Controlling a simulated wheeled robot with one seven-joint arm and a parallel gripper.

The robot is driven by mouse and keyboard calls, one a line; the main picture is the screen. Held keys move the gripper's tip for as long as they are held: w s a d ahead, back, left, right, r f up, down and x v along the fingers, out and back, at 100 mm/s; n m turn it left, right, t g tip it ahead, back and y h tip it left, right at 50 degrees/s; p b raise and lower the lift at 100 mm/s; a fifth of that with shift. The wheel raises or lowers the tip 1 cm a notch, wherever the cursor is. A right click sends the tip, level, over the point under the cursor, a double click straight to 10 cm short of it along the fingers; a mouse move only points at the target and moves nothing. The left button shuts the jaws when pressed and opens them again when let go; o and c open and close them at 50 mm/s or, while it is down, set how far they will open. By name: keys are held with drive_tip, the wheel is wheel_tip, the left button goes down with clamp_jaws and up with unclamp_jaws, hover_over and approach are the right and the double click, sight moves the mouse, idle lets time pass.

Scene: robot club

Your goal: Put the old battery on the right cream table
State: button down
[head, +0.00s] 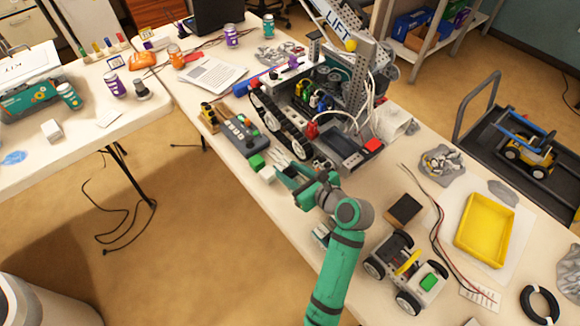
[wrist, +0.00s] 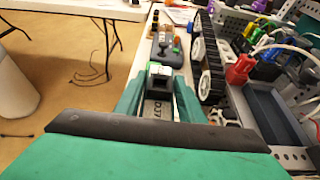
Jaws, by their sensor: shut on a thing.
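My gripper (head: 279,170) is shut on the old battery (wrist: 158,92), a small block with a green and white end and grey lettered side, held between both fingers. In the head view the battery's green and white end (head: 263,169) shows just beyond the fingertips. The wrist view shows my green fingers (wrist: 158,100) on either side of it. The battery is over the left edge of the right cream table (head: 330,240); I cannot tell if it touches the top. The left cream table (head: 95,140) stands across a gap.
A grey control box (head: 245,135) is just beyond the battery. A tracked robot with a metal lift tower (head: 320,95) stands to the right. A small wheeled car (head: 405,272) and yellow tray (head: 485,230) are nearer. Cables lie on the floor between the tables.

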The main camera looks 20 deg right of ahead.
wheel_tip(320, 180, down, 5)
drive_tip(key=shift+a, duration=0.15)
drive_tip(key=shift+d+f, duration=0.2)
drive_tip(key=shift+f, duration=1.25)
drive_tip(key=shift+f, duration=0.4)
drive_tip(key=c, duration=1.1)
unclamp_jaws()
drive_tip(key=shift+f, duration=0.1)
drive_tip(key=shift+r, duration=3.5)
